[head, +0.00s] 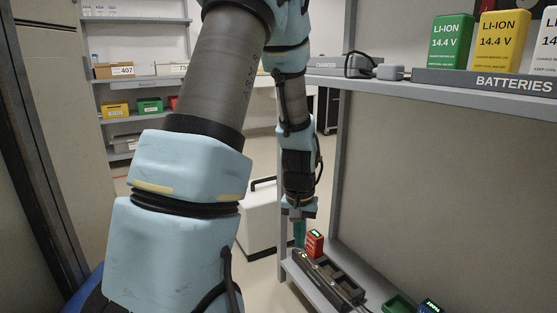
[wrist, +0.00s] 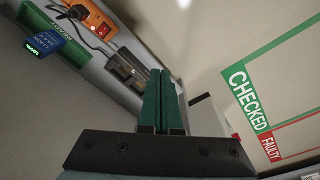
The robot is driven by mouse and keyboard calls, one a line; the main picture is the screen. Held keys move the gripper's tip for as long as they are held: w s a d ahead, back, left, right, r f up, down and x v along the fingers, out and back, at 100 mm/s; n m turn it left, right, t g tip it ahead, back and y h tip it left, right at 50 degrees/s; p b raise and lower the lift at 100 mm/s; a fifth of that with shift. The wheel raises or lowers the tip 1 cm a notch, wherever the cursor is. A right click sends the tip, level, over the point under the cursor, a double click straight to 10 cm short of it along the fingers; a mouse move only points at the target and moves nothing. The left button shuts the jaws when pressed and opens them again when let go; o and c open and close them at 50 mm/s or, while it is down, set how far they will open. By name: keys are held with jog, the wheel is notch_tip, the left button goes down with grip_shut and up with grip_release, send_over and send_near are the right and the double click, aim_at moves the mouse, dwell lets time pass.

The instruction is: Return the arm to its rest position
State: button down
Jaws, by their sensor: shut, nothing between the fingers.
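My arm reaches down through the middle of the head view, pale blue and grey. My gripper (head: 299,232) hangs low over the lower shelf at its left end, with its green fingers pointing down. In the wrist view the fingers of my gripper (wrist: 161,98) lie together, shut and empty. In the head view a red battery (head: 315,243) stands just right of the fingers at a dark charger (head: 328,277). I cannot tell whether the fingers touch either.
The upper shelf (head: 480,92) holds a green battery box (head: 451,42) and a yellow one (head: 503,40). A white bin (head: 255,222) stands behind my arm. A floor marking reads CHECKED (wrist: 250,103). Open floor lies beyond.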

jog(key=s+a+r+n, duration=0.2)
jog(key=s+a+r, duration=0.65)
jog(key=a, duration=0.35)
notch_tip(320, 180, up, 37)
jog(key=w+p, duration=0.1)
jog(key=p, duration=3.6)
jog(key=shift+t, duration=0.4)
jog(key=shift+w+a+r, duration=0.1)
jog(key=shift+a, duration=0.05)
